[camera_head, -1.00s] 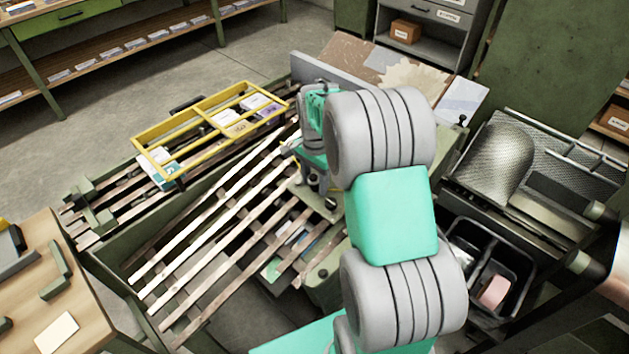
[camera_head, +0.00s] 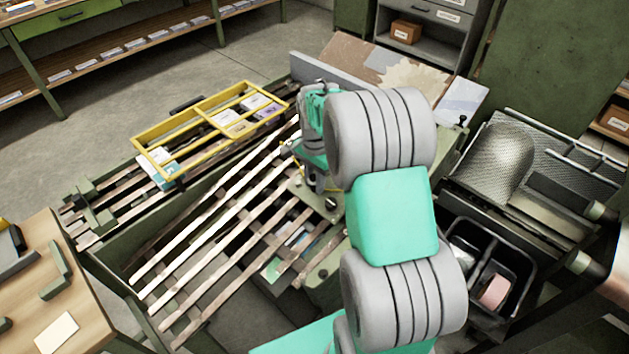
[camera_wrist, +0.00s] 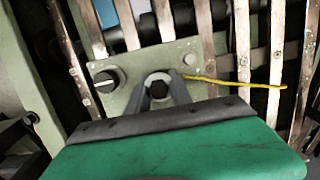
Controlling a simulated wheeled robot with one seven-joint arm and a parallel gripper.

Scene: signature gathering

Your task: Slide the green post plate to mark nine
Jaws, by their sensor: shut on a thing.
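The pale green post plate (camera_wrist: 128,98) lies across the slatted bed in the wrist view. It carries a black slotted knob (camera_wrist: 104,82) at left and a post (camera_wrist: 158,84) with a dark hexagonal top at its middle. A thin yellow pointer (camera_wrist: 240,83) sticks out to the right. My gripper (camera_wrist: 160,92) is shut on the post, with a grey finger on each side. In the head view the plate (camera_head: 312,196) shows partly below my gripper (camera_head: 312,180), beside my arm. I cannot make out mark nine or a scale.
Long pale slats (camera_head: 215,225) run diagonally left of the plate. A yellow divided frame (camera_head: 205,128) with small packets sits at the back left. Black bins (camera_head: 485,265) and a mesh tray (camera_head: 560,165) stand right of my arm. A wooden bench (camera_head: 80,290) is at the lower left.

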